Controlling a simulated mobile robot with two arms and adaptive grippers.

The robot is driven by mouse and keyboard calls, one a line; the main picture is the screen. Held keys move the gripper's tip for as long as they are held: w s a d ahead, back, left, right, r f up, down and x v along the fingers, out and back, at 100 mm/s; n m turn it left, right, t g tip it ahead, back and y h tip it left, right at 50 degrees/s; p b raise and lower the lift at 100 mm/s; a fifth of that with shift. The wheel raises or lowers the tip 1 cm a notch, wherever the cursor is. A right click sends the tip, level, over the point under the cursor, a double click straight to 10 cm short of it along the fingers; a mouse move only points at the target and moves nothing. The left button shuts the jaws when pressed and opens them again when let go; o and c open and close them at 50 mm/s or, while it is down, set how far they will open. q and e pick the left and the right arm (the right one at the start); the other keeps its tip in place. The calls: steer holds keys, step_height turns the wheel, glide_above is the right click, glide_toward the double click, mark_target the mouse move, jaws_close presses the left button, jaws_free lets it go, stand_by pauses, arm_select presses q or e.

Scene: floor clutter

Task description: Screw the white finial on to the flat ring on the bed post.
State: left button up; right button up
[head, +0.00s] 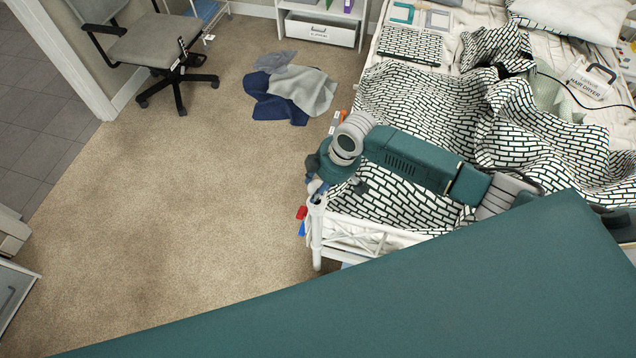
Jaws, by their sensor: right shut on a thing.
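The white bed post (316,238) stands upright at the near left corner of the bed. My right gripper (317,181) is over the top of this post, with its arm reaching in from the right across the bed. It is shut on the small white finial (315,188), which shows just above the post top. The fingers hide part of the finial. The flat ring is too small to make out, and I cannot tell whether the finial touches it. My left gripper is out of view.
A white footboard rail (360,235) runs right from the post. Red (301,212) and blue (302,228) items are beside the post. A rumpled brick-pattern blanket (430,105) covers the bed. Clothes (290,90) lie on the carpet near an office chair (155,45). The carpet at left is clear.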

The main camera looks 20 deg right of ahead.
steer(key=shift+f+b, duration=0.3)
steer(key=shift+f, duration=0.5)
steer(key=shift+p, duration=0.75)
stand_by(1.0)
steer(key=shift+f+b, duration=0.95)
steer(key=shift+f, duration=0.35)
steer(key=o, duration=1.4)
steer(key=shift+c, duration=0.2)
steer(key=shift+r, duration=0.1)
